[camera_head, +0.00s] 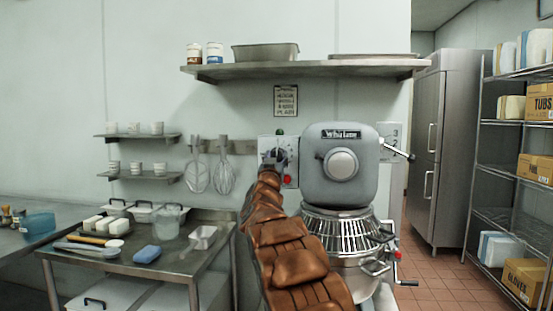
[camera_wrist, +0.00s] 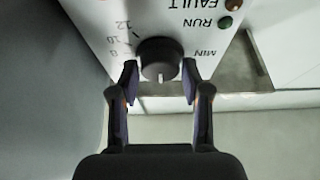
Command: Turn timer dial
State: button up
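The black timer dial (camera_wrist: 160,60) sits on the white control panel (camera_wrist: 205,48), which shows upside down in the wrist view. Its light pointer mark faces the bottom of the picture, and printed numbers and "MIN" stand around it. My gripper (camera_wrist: 160,80) has its two fingers apart, one on each side of the dial. I cannot tell whether either fingertip touches it. In the head view the panel (camera_head: 265,146) is on the left side of the grey mixer (camera_head: 340,185). My gripper (camera_head: 274,158) reaches its face and hides the dial there.
The panel also carries "RUN" and "FAULT" lamps and a red button (camera_head: 287,179). The mixer head stands close on the right. A steel worktable (camera_head: 185,258) with tubs and utensils stands at lower left.

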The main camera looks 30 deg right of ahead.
jog(key=c, duration=0.7)
jog(key=shift+o, duration=0.2)
